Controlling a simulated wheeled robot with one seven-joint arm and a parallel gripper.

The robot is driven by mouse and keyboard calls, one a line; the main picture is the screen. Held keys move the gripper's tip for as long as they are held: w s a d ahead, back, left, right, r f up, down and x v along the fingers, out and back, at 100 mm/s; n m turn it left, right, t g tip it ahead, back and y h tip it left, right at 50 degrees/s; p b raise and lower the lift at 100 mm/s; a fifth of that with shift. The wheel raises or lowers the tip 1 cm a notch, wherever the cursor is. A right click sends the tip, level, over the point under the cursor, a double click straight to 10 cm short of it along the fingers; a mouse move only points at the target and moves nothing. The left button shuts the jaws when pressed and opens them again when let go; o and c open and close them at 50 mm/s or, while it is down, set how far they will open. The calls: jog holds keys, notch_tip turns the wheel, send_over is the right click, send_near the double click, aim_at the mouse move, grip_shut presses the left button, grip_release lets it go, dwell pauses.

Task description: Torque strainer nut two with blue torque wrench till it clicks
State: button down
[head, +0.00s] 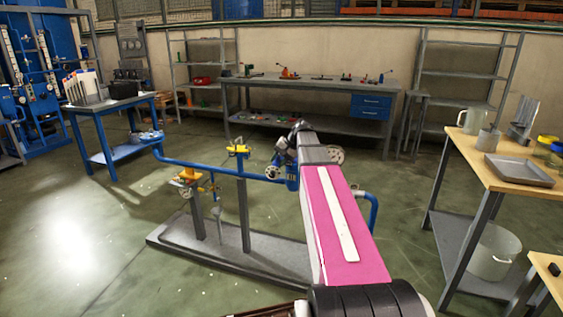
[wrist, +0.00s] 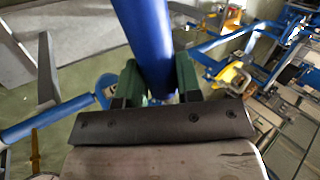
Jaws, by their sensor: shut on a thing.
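My gripper (wrist: 158,82) has green finger pads and is shut on a thick blue bar, which I take to be the blue torque wrench (wrist: 146,35). The bar runs from between the pads to the top edge of the wrist view. Its far end is out of view, so I cannot tell whether it is on a nut. In the head view my pink arm reaches to the blue pipe run (head: 225,170), and its end covers part of the pipework. I cannot make out the strainer or strainer nut two.
The pipe run stands on a grey skid (head: 235,246), with a yellow-topped valve (head: 238,150) and handwheels nearby. A wooden-topped table (head: 495,155) with a metal tray (head: 519,170) is at right. A grey workbench (head: 310,84) stands behind. The floor at left is clear.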

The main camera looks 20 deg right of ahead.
jog(key=shift+w+a+m+t, duration=0.3)
jog(key=shift+a+m, duration=0.2)
jog(key=shift+a, duration=0.1)
jog(key=shift+w+a+m+t+h, duration=0.25)
jog(key=shift+w+a+m, duration=0.2)
jog(key=shift+a, duration=0.25)
jog(key=shift+w+a+m+t+h, duration=0.25)
jog(key=shift+w+a+m, duration=0.05)
jog(key=shift+a+m, duration=0.3)
jog(key=shift+a, duration=0.15)
jog(key=shift+w, duration=0.1)
jog(key=shift+s+d, duration=0.25)
jog(key=shift+d, duration=0.05)
jog(key=shift+r, duration=0.2)
